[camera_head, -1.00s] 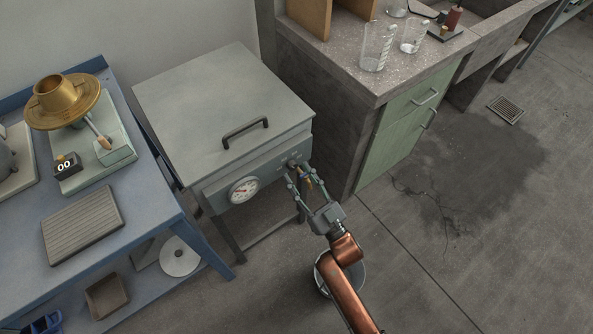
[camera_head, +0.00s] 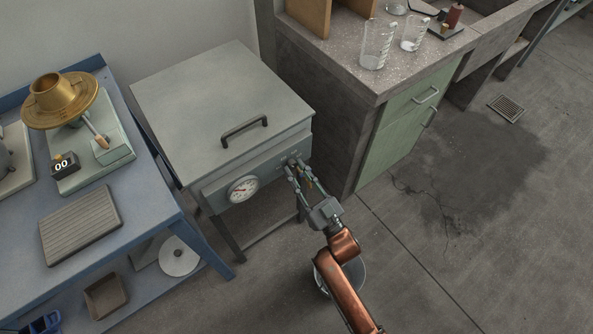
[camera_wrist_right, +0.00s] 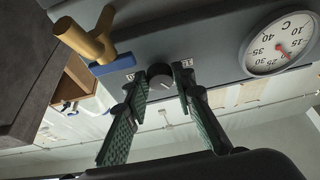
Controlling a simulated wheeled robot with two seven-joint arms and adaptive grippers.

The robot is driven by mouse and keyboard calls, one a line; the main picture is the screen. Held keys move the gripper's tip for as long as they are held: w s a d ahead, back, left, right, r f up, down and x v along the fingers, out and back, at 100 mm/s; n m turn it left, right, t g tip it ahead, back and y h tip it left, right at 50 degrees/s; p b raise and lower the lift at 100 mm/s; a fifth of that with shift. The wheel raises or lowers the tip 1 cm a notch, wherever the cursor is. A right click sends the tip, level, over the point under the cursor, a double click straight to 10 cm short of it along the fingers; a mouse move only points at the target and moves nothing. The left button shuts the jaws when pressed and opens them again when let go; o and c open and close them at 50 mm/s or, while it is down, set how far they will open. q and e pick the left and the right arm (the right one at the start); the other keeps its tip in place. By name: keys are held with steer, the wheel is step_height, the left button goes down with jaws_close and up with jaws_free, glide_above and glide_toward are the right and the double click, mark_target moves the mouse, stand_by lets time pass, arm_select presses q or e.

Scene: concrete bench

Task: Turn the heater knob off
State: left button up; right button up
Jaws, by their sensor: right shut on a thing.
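The heater is a grey box (camera_head: 215,105) with a sloping lid, a black lid handle and a front panel. The dark round heater knob (camera_wrist_right: 160,76) is on that panel and sits between the fingertips of my right gripper (camera_wrist_right: 161,82). In the head view my right gripper (camera_head: 294,168) reaches the panel's right end from below, its fingers mostly covering the knob. The gripper is shut on the knob. The panel has small markings on both sides of the knob, too small to read. My left gripper is not in view.
A round dial thermometer (camera_head: 243,189) is on the panel's left part. A brass-coloured fitting with a blue part (camera_wrist_right: 88,40) projects close beside the knob. A blue table (camera_head: 150,225) stands left and a stone-topped counter (camera_head: 340,85) right. A bucket (camera_head: 352,275) is below my arm.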

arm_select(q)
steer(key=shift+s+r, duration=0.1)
arm_select(e)
jaws_close()
